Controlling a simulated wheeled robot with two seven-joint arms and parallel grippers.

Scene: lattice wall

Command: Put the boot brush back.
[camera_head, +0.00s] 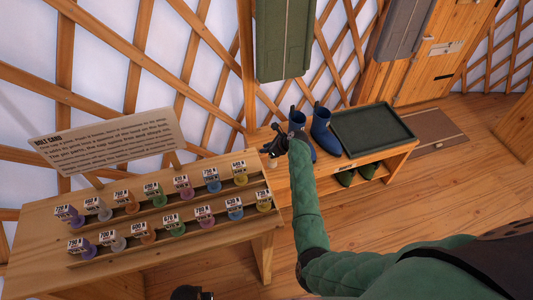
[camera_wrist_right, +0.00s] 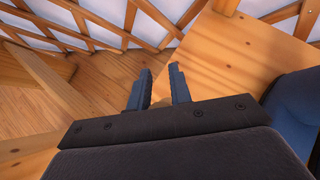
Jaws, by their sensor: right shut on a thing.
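My right gripper (camera_head: 272,148) is over the left end of the low wooden bench (camera_head: 379,153), beside the blue boots. Its two fingers (camera_wrist_right: 160,88) show in the right wrist view with a narrow gap between them. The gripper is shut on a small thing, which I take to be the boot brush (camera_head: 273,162). Only a small pale part of it shows below the fingers, and most is hidden. A dark piece (camera_head: 190,293) at the bottom edge of the head view may be my left gripper; its jaws cannot be made out.
Blue boots (camera_head: 322,130) and a dark green tray (camera_head: 372,129) are on the bench, with green shoes (camera_head: 367,171) below. A table (camera_head: 40,260) with several coloured labelled items and a sign card (camera_head: 108,140) stands at left. The lattice wall is behind.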

